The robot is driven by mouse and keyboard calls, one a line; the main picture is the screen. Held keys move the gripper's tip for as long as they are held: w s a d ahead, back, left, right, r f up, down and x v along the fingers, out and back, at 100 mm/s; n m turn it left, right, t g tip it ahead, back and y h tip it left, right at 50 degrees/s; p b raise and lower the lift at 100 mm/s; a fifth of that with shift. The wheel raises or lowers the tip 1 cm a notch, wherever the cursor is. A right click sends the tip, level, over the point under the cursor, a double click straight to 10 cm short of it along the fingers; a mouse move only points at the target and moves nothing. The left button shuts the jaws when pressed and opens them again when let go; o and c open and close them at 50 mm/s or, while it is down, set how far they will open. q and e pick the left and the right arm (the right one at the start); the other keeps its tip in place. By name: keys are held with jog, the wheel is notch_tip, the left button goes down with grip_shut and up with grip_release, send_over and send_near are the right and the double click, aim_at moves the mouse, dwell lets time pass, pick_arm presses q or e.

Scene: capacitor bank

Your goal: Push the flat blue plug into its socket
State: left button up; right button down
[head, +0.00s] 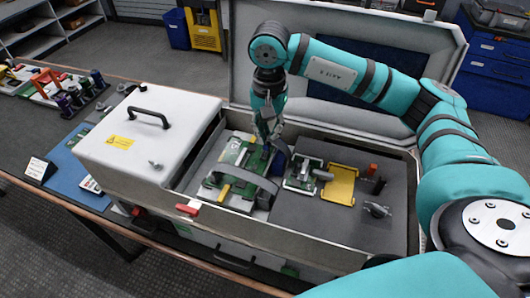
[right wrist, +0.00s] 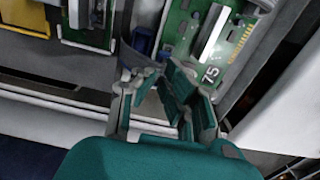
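My right gripper (head: 267,136) hangs fingers-down over the open case, above the right edge of a green circuit board (head: 240,158). In the right wrist view the gripper (right wrist: 160,78) has its fingers apart, with nothing seen between them. The small blue plug (right wrist: 145,39) lies just beyond the fingertips, beside the green board with the number 75 (right wrist: 224,55). A grey ribbon cable (right wrist: 133,57) runs by it, close to one fingertip. In the head view the dark blue part beside the gripper is partly hidden. I cannot make out the socket. My left gripper is not in view.
A smaller board (head: 302,176) and a yellow bracket (head: 340,184) sit on the grey panel to the right. The case's raised lid (head: 245,60) stands behind. A white box with a black handle (head: 148,118) is on the left.

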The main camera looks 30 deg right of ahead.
jog(key=shift+w+a, duration=0.25)
jog(key=shift+w, duration=0.1)
jog(key=shift+f, duration=0.15)
jog(key=shift+f+b, duration=0.7)
jog(key=shift+b, duration=0.2)
jog(key=shift+f+b, duration=0.65)
dwell(0.5)
jog(key=c, duration=1.4)
grip_release()
notch_tip(320, 180, up, 12)
